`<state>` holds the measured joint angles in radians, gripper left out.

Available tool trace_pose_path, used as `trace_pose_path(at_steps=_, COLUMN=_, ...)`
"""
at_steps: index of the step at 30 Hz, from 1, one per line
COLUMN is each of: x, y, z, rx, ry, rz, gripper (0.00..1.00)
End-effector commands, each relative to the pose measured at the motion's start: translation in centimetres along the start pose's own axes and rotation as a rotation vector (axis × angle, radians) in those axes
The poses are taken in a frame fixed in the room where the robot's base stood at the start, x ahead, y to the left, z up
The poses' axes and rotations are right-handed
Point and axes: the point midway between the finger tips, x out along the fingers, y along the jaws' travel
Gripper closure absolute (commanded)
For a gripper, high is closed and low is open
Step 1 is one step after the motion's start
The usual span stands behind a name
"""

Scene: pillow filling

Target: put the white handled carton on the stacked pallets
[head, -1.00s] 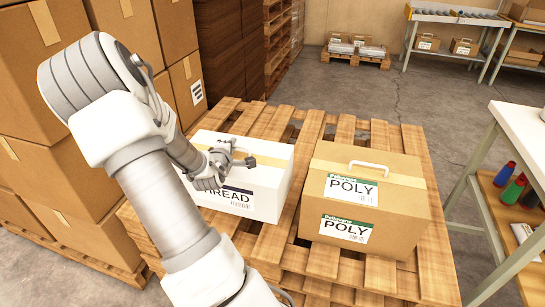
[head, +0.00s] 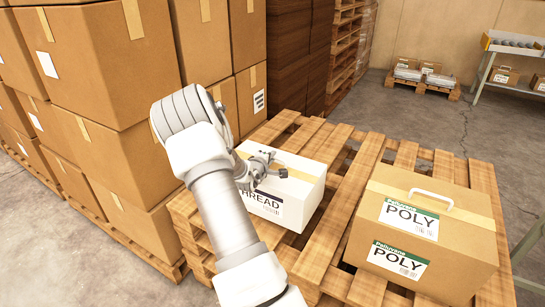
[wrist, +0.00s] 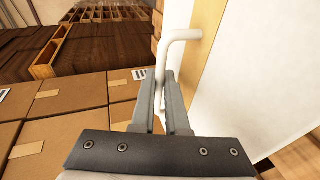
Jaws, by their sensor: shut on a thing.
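The white carton (head: 295,203), marked THREAD, is upright over the left part of the stacked pallets (head: 345,232). It looks level; I cannot tell whether its base touches the slats. My gripper (head: 266,172) is at its top, shut on its white handle. In the wrist view, the handle (wrist: 180,36) passes between the nearly closed fingers of my gripper (wrist: 168,80), and the carton's white side (wrist: 250,75) fills the right. My arm hides part of the carton's left side and label in the head view.
A brown POLY carton (head: 426,239) with a white handle stands on the pallets, right of the white carton. Tall brown box stacks (head: 100,75) rise close on the left. Bare slats show behind both cartons. Open grey floor (head: 440,120) lies beyond.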

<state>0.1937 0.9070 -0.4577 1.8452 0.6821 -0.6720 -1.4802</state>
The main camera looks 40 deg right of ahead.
Motion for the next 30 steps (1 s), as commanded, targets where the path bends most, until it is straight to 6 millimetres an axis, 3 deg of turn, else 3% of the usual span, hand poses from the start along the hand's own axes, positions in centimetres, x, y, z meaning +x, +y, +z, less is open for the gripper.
trace_pose_path(at_steps=6, x=1.0, y=-2.3, z=0.2, rx=0.003, ry=0.001, rz=0.007, gripper=1.0)
trace_pose_path(at_steps=17, x=1.0, y=-2.5, z=0.1, rx=0.002, ry=0.002, rz=0.008, gripper=1.0)
trace_pose_path(at_steps=18, x=1.0, y=-2.9, z=0.2, rx=0.0, ry=0.001, rz=-0.001, gripper=0.84)
trace_pose_path(at_steps=22, x=1.0, y=-2.9, z=0.2, rx=0.0, ry=0.001, rz=-0.001, gripper=0.61)
trace_pose_path(at_steps=30, x=0.9, y=-2.8, z=0.2, rx=0.0, ry=0.001, rz=-0.001, gripper=0.58)
